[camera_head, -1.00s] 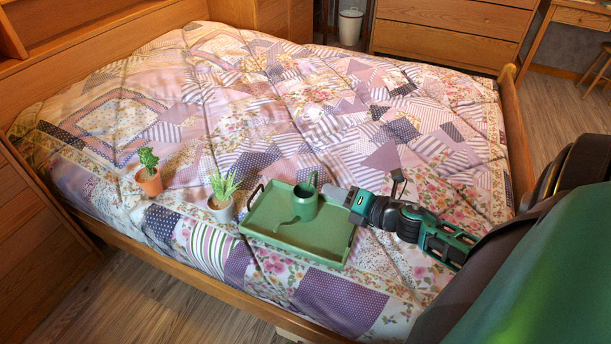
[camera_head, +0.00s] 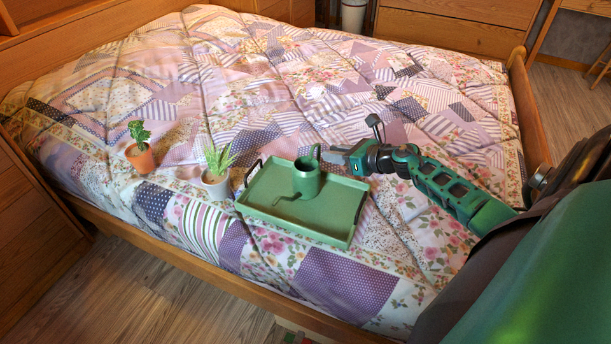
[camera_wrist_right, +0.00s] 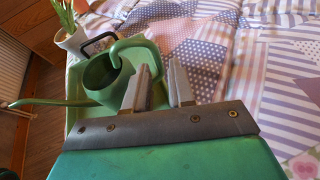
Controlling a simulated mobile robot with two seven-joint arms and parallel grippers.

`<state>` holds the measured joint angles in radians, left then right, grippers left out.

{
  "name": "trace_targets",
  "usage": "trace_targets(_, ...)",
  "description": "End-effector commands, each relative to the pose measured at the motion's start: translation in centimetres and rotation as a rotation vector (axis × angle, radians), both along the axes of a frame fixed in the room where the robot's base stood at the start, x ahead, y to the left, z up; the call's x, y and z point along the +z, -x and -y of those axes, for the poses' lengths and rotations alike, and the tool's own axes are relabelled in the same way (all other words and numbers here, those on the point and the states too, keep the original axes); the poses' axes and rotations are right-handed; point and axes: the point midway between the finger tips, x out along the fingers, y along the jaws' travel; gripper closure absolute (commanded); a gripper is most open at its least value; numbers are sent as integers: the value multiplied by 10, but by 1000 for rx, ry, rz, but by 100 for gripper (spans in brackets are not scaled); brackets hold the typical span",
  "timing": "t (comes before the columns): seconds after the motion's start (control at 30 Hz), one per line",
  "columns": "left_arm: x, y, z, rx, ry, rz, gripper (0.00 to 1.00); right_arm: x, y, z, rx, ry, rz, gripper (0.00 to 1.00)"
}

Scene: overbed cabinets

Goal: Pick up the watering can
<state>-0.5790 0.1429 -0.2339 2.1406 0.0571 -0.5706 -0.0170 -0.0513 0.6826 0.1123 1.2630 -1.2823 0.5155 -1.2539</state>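The green watering can (camera_head: 306,182) stands upright on a green tray (camera_head: 330,236) on the bed. Its spout points to the lower left and its curved handle rises on the right. My right gripper (camera_head: 334,155) is just right of the can, near the handle top. In the right wrist view, the can (camera_wrist_right: 97,78) is left of my fingers. Its handle (camera_wrist_right: 140,45) arches toward the left finger and is partly hidden behind it. The right gripper (camera_wrist_right: 163,78) is open, with a visible gap between its fingers. I cannot tell whether it touches the handle. My left gripper is not in view.
A white-potted plant (camera_head: 216,186) stands close to the tray's left edge, with a terracotta-potted plant (camera_head: 141,157) farther left. The tray has dark handles at its ends. The patchwork bedspread (camera_head: 290,90) behind is clear. A wooden bed rail (camera_head: 180,262) runs along the front.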

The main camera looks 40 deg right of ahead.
Motion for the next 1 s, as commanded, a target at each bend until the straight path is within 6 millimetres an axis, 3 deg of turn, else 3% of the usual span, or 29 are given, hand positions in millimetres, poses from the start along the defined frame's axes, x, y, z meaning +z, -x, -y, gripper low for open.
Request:
trace_targets(0.17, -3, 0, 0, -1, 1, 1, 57, -4, -9, -3, 0, -2, 2, 76)
trace_targets(0.5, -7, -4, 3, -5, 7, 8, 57, -18, -46, -14, -1, -2, 1, 76)
trace_targets(0.8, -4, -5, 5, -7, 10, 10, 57, -19, -49, -15, 1, -1, 0, 76)
trace_targets(1.0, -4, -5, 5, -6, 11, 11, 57, -19, -49, -15, 1, -1, 0, 95)
